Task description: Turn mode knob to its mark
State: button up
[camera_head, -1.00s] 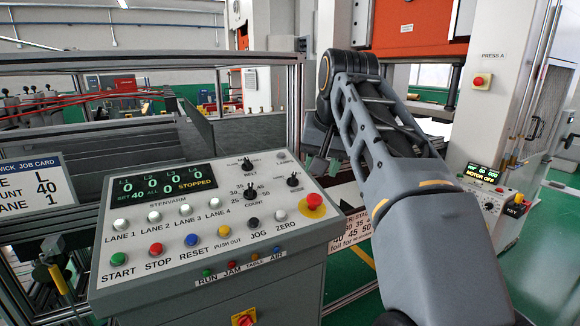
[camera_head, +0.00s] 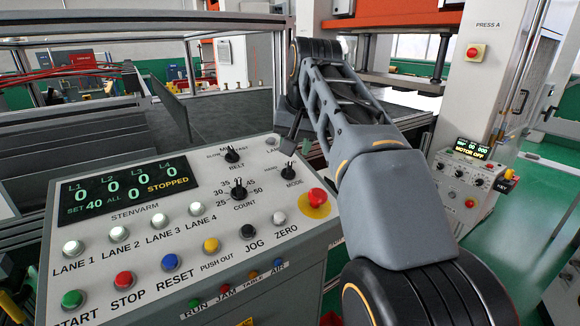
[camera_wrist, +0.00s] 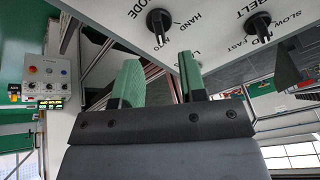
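The mode knob (camera_head: 288,172) is a black knob at the right upper part of the grey control panel (camera_head: 130,250), above the MODE label.
The belt knob (camera_head: 232,154) and count knob (camera_head: 239,188) sit left of the mode knob. A red emergency button (camera_head: 317,197) on a yellow disc is close below right. Several push buttons line the panel's front. A press panel (camera_head: 472,172) stands at right.

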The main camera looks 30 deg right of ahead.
aim_at(290, 166)
jog(key=x, duration=0.7)
jog(key=shift+f, duration=0.1)
grip_shut()
dwell(0.3)
